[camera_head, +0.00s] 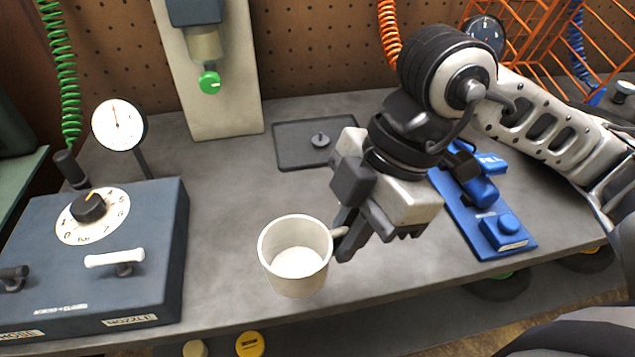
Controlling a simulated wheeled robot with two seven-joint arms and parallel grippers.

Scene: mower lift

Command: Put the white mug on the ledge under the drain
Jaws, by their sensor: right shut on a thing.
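The white mug (297,277) is upright near the front edge of the grey bench, with its handle pointing right. My right gripper (343,243) comes in from the right and is shut on the mug's handle. I cannot tell whether the mug's base touches the bench. The drain with a green knob (209,81) hangs on a pale upright panel (223,112) at the back. The ledge under it is not clearly distinguishable. My left gripper is not in view.
A blue-grey control box (150,240) with a dial and white handle stands at left, a round gauge (118,124) behind it. A dark tray (290,150) lies at the back middle. A blue device (485,215) is at right. Bench between box and mug is clear.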

